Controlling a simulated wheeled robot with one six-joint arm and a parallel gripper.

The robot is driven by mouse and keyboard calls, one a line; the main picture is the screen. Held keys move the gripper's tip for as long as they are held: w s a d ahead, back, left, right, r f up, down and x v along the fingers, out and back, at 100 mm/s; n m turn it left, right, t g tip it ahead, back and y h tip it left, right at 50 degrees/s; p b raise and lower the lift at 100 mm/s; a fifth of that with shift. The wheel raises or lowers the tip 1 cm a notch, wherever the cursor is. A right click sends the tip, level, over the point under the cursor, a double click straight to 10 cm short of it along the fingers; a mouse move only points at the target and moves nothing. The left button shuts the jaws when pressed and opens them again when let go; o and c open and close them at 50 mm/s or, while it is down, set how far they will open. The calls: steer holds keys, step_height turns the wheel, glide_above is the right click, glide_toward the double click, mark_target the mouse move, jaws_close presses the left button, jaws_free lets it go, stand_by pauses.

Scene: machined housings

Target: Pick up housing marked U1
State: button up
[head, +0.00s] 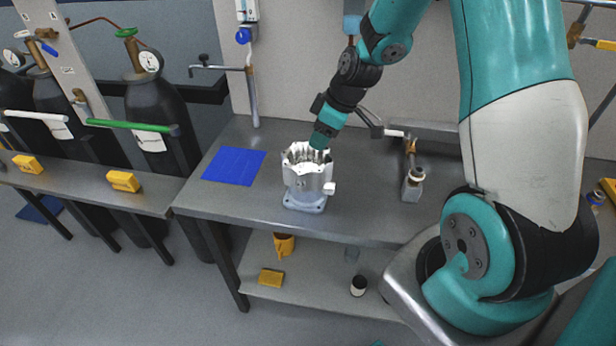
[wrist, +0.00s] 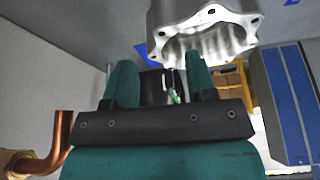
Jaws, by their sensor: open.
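A silver metal housing (head: 307,182) stands upright on the grey bench, with an open scalloped rim, a pale flanged base and a small white stub on its right side. I cannot read any marking on it. My gripper (head: 320,141) is at the housing's upper back edge in the head view, and its fingertips are hard to make out there. In the wrist view, the two teal fingers (wrist: 160,78) are apart with nothing held between them. The housing's bolt-holed rim (wrist: 208,28) shows above, and the right fingertip overlaps its lower edge in the picture. I cannot tell whether they touch.
A blue mat (head: 235,167) lies left of the housing on the bench (head: 260,222). A small fitting (head: 412,185) stands to the right. Pipes rise at the bench's back.

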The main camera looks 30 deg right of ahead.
steer(key=shift+w+p+x, duration=0.2)
steer(key=shift+p+x, duration=0.5)
steer(key=shift+x, duration=1.55)
jaws_close()
steer(key=shift+r, duration=0.1)
steer(key=shift+w, duration=0.1)
